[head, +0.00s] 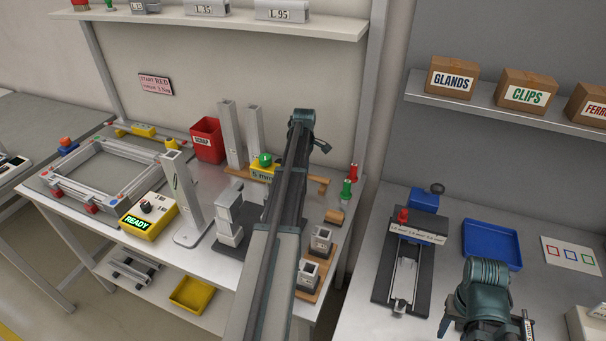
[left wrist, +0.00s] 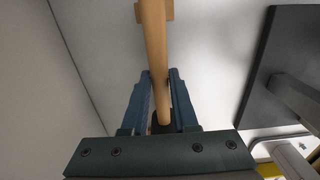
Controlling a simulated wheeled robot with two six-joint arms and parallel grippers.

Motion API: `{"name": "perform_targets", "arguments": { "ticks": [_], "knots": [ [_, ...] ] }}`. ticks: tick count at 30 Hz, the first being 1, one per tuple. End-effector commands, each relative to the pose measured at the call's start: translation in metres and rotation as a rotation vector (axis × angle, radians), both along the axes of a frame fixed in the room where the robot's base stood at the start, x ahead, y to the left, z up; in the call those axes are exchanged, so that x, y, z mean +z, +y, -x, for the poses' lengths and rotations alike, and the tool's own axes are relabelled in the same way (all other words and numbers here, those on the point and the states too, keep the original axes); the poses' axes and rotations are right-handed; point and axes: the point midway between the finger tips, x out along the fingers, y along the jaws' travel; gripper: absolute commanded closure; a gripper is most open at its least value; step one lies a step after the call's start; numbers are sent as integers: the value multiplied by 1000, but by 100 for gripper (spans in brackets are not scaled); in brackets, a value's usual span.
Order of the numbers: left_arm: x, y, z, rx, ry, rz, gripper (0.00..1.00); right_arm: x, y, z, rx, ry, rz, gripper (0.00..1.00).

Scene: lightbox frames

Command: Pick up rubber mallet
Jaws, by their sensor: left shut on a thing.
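In the left wrist view my left gripper (left wrist: 160,85) is shut on a round, light wooden handle, which I take to be the rubber mallet (left wrist: 153,45). The handle runs from between the fingers up to the top edge of the view. A wider wooden piece shows near its top, and a dark part shows between the fingers near the palm. No mallet head can be made out for sure. In the head view my left arm reaches up over the bench, and its jaws and the held handle are hidden or cannot be made out.
The bench (head: 190,250) holds an aluminium frame (head: 62,187), a yellow READY box (head: 150,214), a red scrap bin (head: 207,140) and upright profiles. Wooden blocks with metal pieces (head: 309,275) stand right of my arm. A blue tray (head: 491,243) lies on the right bench.

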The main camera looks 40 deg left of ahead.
Motion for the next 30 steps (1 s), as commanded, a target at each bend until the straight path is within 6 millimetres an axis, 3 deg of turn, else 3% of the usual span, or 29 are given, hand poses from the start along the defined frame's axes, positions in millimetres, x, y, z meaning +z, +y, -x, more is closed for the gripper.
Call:
{"name": "perform_targets", "arguments": {
  "ticks": [1,9,15,30],
  "knots": [
    [13,0,0,0,0,-1,100,13,0,0,0,0,0,50],
    [55,0,0,0,0,-1,100,55,0,0,0,0,0,50],
    [78,0,0,0,0,-1,100,78,0,0,1,0,0,50],
    [81,0,0,0,0,-1,100,81,0,0,1,0,0,50]
  ]
}}
